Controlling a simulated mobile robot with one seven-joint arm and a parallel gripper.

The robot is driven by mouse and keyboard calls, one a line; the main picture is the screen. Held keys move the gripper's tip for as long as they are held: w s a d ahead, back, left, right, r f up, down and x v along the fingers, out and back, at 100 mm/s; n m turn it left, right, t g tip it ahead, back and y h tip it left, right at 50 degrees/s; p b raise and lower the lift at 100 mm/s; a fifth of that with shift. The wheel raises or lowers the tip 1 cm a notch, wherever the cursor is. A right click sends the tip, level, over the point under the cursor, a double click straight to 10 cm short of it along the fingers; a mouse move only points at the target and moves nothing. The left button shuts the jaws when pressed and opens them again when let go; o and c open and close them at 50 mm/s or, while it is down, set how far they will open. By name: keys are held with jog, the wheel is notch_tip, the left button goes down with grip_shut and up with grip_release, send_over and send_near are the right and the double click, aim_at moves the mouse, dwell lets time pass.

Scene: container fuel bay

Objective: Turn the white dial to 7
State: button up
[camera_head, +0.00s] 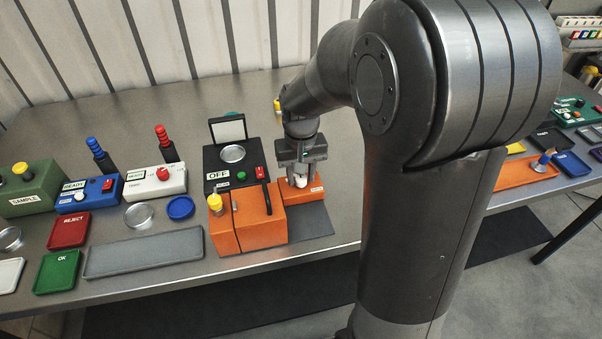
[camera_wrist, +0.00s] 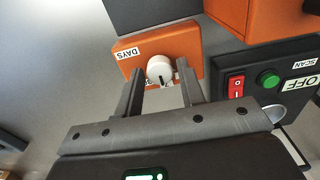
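The white dial (camera_wrist: 160,69) sits on an orange box (camera_wrist: 185,38) with a DAYS label, and a dark pointer mark shows on the dial. The number it points at cannot be read. In the head view the dial (camera_head: 299,181) shows just below my gripper (camera_head: 300,168), on the small orange box (camera_head: 312,193). In the wrist view my gripper (camera_wrist: 162,92) is open, one finger to each side of the dial's near edge, with gaps between fingers and dial. Whether the fingertips are level with the dial is unclear.
A larger orange box (camera_head: 262,232) with a black handle and yellow knob stands left of the dial box. Behind it is a black device (camera_head: 218,182) with an OFF display, red switch and green button. A grey tray (camera_head: 150,254) lies further left.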

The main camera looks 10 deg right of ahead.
aim_at(301, 178)
jog(key=shift+o, duration=1.1)
jog(key=shift+r, duration=0.1)
notch_tip(301, 178, up, 11)
jog(key=shift+f, duration=0.2)
jog(key=shift+s, duration=0.1)
